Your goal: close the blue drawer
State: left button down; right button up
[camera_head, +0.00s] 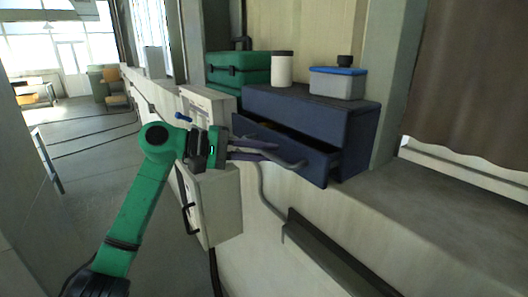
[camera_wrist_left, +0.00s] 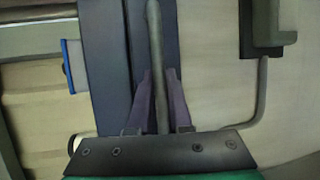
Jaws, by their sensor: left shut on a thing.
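The blue drawer (camera_head: 318,168) sits in a dark blue cabinet (camera_head: 310,108) on the ledge and stands partly open, its front out from the cabinet body. A dark gap into it shows along the top. Its grey bar handle (camera_head: 290,162) runs across the front. My left gripper (camera_head: 262,150) is at the handle, its purple fingers shut on it. In the left wrist view the fingers (camera_wrist_left: 158,85) lie on both sides of the handle (camera_wrist_left: 154,35), with the drawer front behind. My right gripper is not in view.
On the cabinet stand a grey box with a blue lid (camera_head: 338,83) and a white canister (camera_head: 282,69). A green case (camera_head: 238,68) stands behind. A pale wall box (camera_head: 215,205) hangs below my gripper. The ledge to the right (camera_head: 440,205) is clear.

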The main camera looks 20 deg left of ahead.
pick_arm(q)
jog(key=w+d, duration=0.2)
jog(key=w, duration=0.1)
jog(key=shift+d+r, duration=0.1)
jog(key=shift+d, duration=0.1)
jog(key=c, duration=0.8)
grip_release()
jog(key=shift+c, duration=0.2)
jog(key=b+v, duration=0.5)
jog(key=v, duration=0.9)
jog(key=shift+s+a, duration=0.15)
jog(key=shift+a, duration=0.1)
